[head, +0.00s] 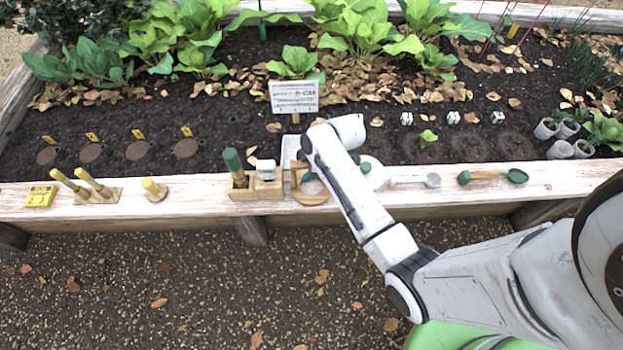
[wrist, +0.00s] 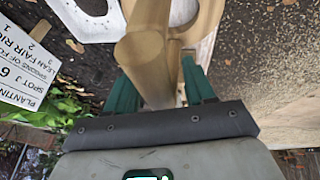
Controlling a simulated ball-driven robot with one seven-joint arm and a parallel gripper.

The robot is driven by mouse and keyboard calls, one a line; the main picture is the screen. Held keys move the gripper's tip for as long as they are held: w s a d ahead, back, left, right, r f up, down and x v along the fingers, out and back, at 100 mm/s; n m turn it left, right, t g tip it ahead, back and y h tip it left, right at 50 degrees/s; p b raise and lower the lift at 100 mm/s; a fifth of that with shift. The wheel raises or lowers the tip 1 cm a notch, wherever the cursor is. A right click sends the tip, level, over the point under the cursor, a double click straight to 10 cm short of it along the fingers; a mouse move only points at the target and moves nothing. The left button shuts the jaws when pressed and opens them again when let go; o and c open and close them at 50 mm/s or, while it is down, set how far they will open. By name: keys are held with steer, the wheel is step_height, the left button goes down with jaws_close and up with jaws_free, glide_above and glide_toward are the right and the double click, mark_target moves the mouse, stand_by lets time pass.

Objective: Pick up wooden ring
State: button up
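A tan wooden piece with a rounded outline, which looks like the wooden ring (head: 311,199), lies on the bed's pale ledge, partly hidden by my arm. A short wooden upright shows at its left side. My gripper (head: 309,177) is low over it, mostly covered by my arm's end link. In the wrist view, a tan wooden piece (wrist: 146,62) stands between the green fingers of my gripper (wrist: 158,78). The fingers are apart, with a gap beside the right one. I cannot tell whether the left one touches the wood.
A wooden block holder (head: 256,192) with a green-handled tool stands just left. Wooden pegs (head: 97,188) and a yellow block (head: 40,196) are farther left. To the right lie a pale scoop (head: 432,181) and a green trowel (head: 516,176). A sign (head: 294,97) stands behind in the soil.

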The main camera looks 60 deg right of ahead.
jaws_close()
steer(key=shift+r, duration=0.1)
stand_by(0.4)
